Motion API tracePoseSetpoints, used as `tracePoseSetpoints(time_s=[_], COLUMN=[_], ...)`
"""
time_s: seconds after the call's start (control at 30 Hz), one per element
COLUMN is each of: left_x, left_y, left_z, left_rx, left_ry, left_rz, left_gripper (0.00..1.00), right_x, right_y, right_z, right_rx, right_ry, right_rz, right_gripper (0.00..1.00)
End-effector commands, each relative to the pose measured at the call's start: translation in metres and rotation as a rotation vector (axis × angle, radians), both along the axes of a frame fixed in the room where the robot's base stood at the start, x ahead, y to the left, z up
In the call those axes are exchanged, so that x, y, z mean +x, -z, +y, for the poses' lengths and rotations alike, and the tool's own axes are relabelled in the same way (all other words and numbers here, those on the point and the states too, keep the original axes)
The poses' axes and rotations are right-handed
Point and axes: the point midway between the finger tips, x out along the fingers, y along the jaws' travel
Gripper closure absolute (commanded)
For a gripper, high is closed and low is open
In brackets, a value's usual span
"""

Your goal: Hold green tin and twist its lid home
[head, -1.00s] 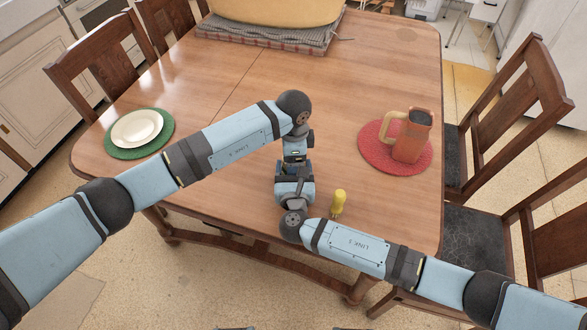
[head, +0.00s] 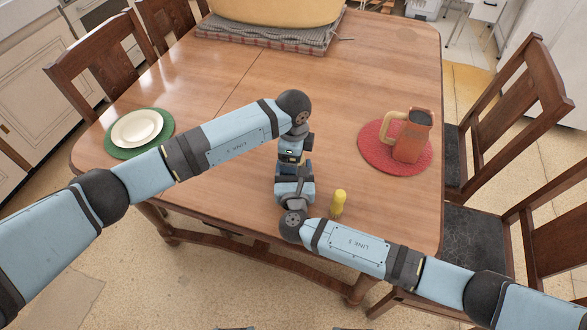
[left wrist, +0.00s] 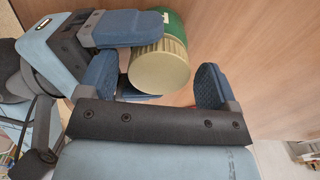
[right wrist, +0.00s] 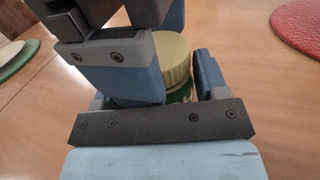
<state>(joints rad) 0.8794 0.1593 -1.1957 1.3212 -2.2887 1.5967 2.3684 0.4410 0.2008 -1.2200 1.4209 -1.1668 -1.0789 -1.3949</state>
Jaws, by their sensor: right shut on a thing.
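The green tin (left wrist: 176,22) has a ridged cream lid (left wrist: 160,68) on its end in the left wrist view. My right gripper (right wrist: 180,88) is shut on the tin's body, below the lid (right wrist: 172,62). My left gripper (left wrist: 155,85) is open, with one finger on each side of the lid and visible gaps between fingers and lid. In the head view the grippers meet near the table's front edge and hide the tin. Whether the lid is fully seated cannot be told.
A yellow item (head: 338,204) stands right of the grippers on the wooden table (head: 230,225). An orange mug (head: 413,140) is on a red mat (head: 372,157). White plates (head: 137,127) are on a green mat (head: 116,152). A large yellow vessel (head: 275,10) is at the back.

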Motion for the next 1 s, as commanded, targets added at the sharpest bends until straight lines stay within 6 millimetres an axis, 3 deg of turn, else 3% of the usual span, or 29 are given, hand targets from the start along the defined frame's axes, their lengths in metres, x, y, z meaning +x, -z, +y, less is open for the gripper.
tracePoseSetpoints(time_s=[0.27, 0.63, 1.0], left_x=[0.0, 0.0, -0.001], left_y=[-0.002, -0.043, -0.049], left_z=[-0.001, -0.001, -0.001], left_rx=[-0.001, -0.001, -0.002], left_ry=[0.0, 0.001, -0.032], left_rz=[0.001, -0.001, 0.001], left_gripper=[0.15, 0.15, 0.2], right_x=[0.0, 0.0, 0.0], right_y=[0.001, 0.001, 0.001], right_z=[0.0, 0.0, 0.0], right_rx=[-0.001, -0.001, -0.001], right_ry=[0.0, 0.0, 0.0], right_rz=[0.001, 0.001, 0.001], right_gripper=[0.99, 1.0, 1.0])
